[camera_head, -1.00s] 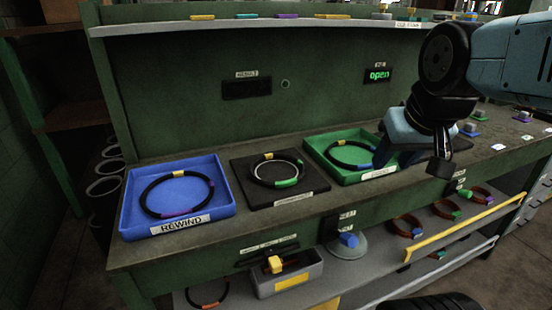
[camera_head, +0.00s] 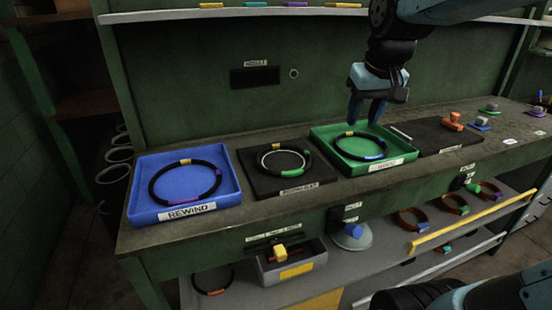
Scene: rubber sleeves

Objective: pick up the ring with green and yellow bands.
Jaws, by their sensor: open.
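The ring with green and yellow bands (camera_head: 292,172) is black and lies on the black square mat (camera_head: 257,184) in the middle of the bench. Its yellow band is at the back and its green band at the front right. A thinner silvery ring shows just inside it. My gripper (camera_head: 365,120) is open and points down over the back of the green tray (camera_head: 334,161), to the right of and higher than this ring. Nothing shows between its fingers.
A blue tray marked REWIND (camera_head: 232,195) holds a black ring with yellow and purple bands. The green tray holds a ring with yellow and blue bands. A black plate (camera_head: 432,138) with a rod and an orange piece lies to the right. A shelf (camera_head: 150,16) runs above.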

